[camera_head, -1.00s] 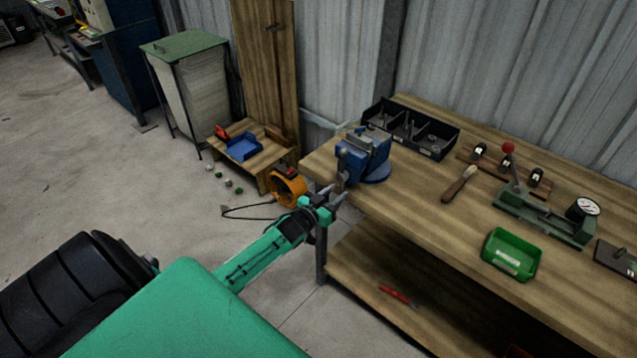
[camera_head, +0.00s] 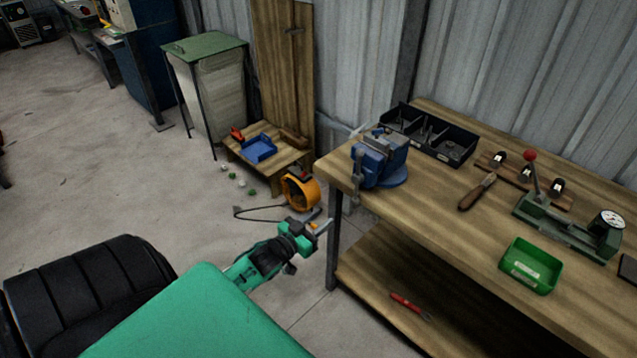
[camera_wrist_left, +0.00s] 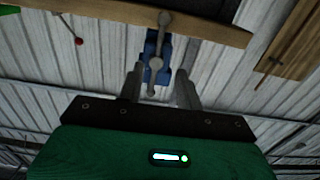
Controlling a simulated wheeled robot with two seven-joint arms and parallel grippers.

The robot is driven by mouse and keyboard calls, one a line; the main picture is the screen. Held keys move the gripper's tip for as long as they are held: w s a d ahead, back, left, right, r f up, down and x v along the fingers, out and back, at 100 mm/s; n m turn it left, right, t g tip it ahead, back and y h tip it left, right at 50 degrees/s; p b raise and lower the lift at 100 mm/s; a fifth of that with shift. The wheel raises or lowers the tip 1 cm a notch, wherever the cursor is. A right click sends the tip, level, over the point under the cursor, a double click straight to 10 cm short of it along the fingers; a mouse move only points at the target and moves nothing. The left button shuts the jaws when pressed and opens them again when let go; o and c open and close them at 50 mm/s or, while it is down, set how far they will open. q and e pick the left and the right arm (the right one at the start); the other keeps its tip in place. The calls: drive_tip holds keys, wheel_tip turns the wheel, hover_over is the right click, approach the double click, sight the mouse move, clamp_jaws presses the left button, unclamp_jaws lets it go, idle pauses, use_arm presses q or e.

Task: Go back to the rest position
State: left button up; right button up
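My left gripper (camera_head: 318,221) is green with grey fingers. It is in the air just off the left end of the workbench (camera_head: 440,205), below the level of its top and apart from it. In the left wrist view the two fingers (camera_wrist_left: 160,90) stand apart with nothing held between them. The blue vise (camera_head: 378,160) is fixed at the bench's left corner. It also shows in the wrist view (camera_wrist_left: 152,48), beyond the fingers. My right gripper is not in view.
An orange round reel or fan (camera_head: 300,190) with a cable lies on the floor beyond the gripper. A low wooden table (camera_head: 288,155) holds a blue tray (camera_head: 258,148). A green bin (camera_head: 531,265) sits on the bench. The floor to the left is mostly clear.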

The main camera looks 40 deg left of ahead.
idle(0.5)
use_arm(q)
drive_tip(key=s+d+f+g+y, duration=0.1)
drive_tip(key=s+f+g, duration=0.3)
drive_tip(key=f, duration=0.6)
drive_tip(key=s+d+f+g, duration=0.1)
drive_tip(key=s+f, duration=0.4)
drive_tip(key=f, duration=0.6)
drive_tip(key=s+d+f+g+y, duration=0.1)
drive_tip(key=s+f+g, duration=0.3)
drive_tip(key=f, duration=0.6)
drive_tip(key=s+d+f+g, duration=0.2)
drive_tip(key=s+d+f, duration=0.2)
drive_tip(key=s, duration=0.6)
drive_tip(key=s+d+f+m+g, duration=0.1)
drive_tip(key=s+d+f+g, duration=0.2)
drive_tip(key=s+f, duration=0.6)
drive_tip(key=s+d+f+g, duration=0.3)
drive_tip(key=s+d+f, duration=0.2)
drive_tip(key=s, duration=0.8)
drive_tip(key=shift+s+f+m, duration=0.25)
drive_tip(key=shift+f+m, duration=0.05)
drive_tip(key=shift+f, duration=0.45)
